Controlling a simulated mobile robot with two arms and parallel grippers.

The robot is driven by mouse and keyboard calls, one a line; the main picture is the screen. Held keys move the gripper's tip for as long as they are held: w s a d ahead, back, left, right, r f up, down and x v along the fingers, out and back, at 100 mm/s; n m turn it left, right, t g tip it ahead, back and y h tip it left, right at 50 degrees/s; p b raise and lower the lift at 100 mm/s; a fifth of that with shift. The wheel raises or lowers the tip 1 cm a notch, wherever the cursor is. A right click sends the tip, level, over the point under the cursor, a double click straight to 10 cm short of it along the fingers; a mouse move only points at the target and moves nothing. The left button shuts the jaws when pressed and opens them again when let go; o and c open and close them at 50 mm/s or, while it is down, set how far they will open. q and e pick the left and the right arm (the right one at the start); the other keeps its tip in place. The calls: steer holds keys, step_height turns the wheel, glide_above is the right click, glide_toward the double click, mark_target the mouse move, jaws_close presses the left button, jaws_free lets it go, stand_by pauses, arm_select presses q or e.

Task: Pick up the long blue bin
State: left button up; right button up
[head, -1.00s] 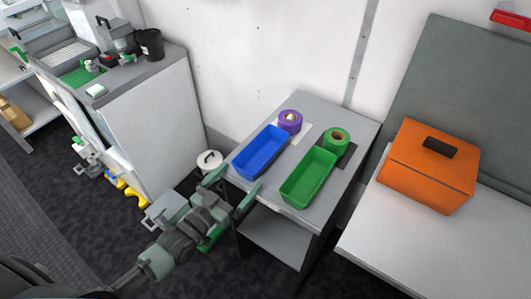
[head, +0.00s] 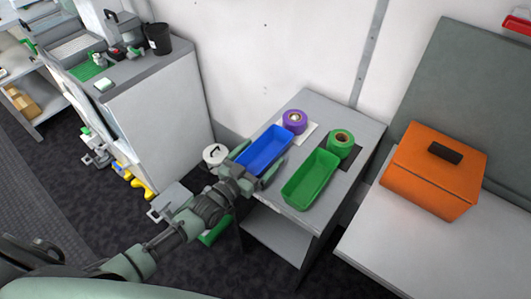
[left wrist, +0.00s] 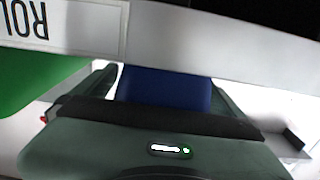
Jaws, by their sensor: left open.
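The long blue bin (head: 263,152) sits on the grey side table, open side up. My left gripper (head: 246,168) is at the bin's near end, open, with one finger on each side of that end. In the left wrist view the blue bin (left wrist: 165,86) shows between the two fingers (left wrist: 163,98); whether they touch it I cannot tell. The near end is partly hidden by the gripper in the head view. My right gripper is not in view.
A green bin (head: 311,179) stands close to the right of the blue one. A purple roll (head: 295,121) and a green roll (head: 341,142) stand behind them. An orange case (head: 433,171) rests on the bench at right. A cabinet (head: 170,120) stands at left.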

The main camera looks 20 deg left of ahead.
arm_select(q)
steer(key=c, duration=1.5)
